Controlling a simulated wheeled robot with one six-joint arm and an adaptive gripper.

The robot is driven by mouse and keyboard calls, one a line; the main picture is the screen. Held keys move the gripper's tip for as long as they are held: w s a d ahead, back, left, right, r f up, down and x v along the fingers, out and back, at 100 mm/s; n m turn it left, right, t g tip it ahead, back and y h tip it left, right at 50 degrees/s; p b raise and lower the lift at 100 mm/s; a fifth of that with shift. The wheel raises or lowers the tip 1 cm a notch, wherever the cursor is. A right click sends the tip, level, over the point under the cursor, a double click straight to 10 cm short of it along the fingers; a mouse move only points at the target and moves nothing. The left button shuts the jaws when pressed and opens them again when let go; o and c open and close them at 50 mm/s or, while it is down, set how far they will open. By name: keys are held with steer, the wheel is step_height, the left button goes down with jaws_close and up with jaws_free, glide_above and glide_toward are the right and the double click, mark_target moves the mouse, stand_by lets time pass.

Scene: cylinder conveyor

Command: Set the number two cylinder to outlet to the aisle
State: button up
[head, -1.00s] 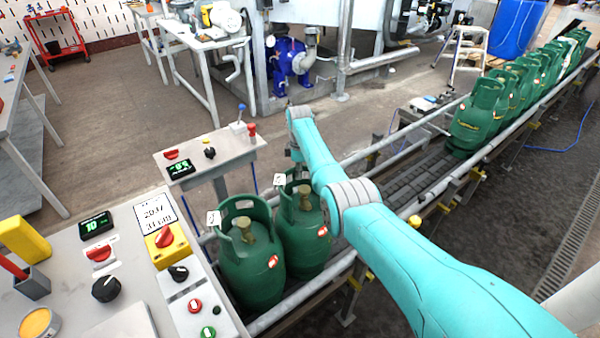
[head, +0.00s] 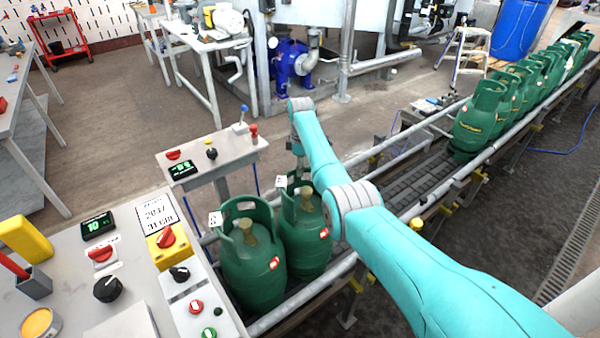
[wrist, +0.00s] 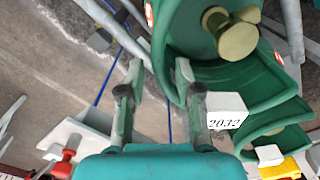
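Two green gas cylinders stand upright on the near end of the conveyor, a left one (head: 252,268) and a right one (head: 305,240). Each has a white tag on its collar. In the wrist view the right cylinder's collar (wrist: 265,78) fills the upper right, and its tag (wrist: 225,110) seems to read 20.32. My gripper (wrist: 160,72) is open, with its right finger close against that collar; I cannot tell whether it touches. In the head view my arm hides most of the gripper. Which cylinder is number two is not clear from the frames.
A near panel (head: 130,250) has knobs, buttons and a display showing 10. A second panel (head: 225,150) behind the cylinders has a blue-topped lever, a red knob and a display. Several green cylinders (head: 478,120) line the far conveyor. The conveyor's middle (head: 400,180) is clear.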

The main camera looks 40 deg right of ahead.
step_height(320, 180, up, 9)
steer(key=shift+f, duration=0.1)
stand_by(0.3)
